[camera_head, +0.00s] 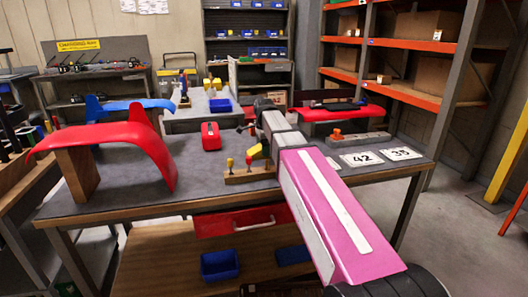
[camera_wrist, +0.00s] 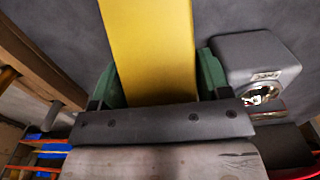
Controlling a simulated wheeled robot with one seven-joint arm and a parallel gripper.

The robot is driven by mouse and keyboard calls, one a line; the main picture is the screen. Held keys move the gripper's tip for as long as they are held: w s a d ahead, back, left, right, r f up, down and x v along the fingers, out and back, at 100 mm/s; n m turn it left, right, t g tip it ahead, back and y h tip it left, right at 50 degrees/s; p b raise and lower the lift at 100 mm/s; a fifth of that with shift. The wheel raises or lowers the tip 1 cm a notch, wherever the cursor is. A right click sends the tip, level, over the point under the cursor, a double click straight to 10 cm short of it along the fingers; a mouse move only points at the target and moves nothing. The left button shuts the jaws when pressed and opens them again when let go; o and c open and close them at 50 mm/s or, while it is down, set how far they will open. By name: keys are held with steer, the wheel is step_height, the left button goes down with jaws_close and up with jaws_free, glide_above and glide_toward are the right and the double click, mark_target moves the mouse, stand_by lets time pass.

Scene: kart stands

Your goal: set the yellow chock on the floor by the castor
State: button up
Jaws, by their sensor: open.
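In the wrist view a broad yellow piece, which looks like the yellow chock (camera_wrist: 150,35), lies between the two green fingers of my gripper (camera_wrist: 157,72). The fingers are open, one on each side of it; I cannot tell whether either touches it. Its lower end is hidden behind the dark gripper bar. I cannot make out the chock there with certainty. I cannot identify a castor in either view.
A red fairing (camera_head: 130,135) stands on a wooden block at left. A red case (camera_head: 211,136), a wooden tool rack (camera_head: 250,175) and number plates (camera_head: 361,158) are on the bench. A grey housing (camera_wrist: 255,58) stands right of my fingers. Floor (camera_head: 455,230) is clear at right.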

steer(key=c, duration=0.8)
steer(key=shift+r, duration=0.2)
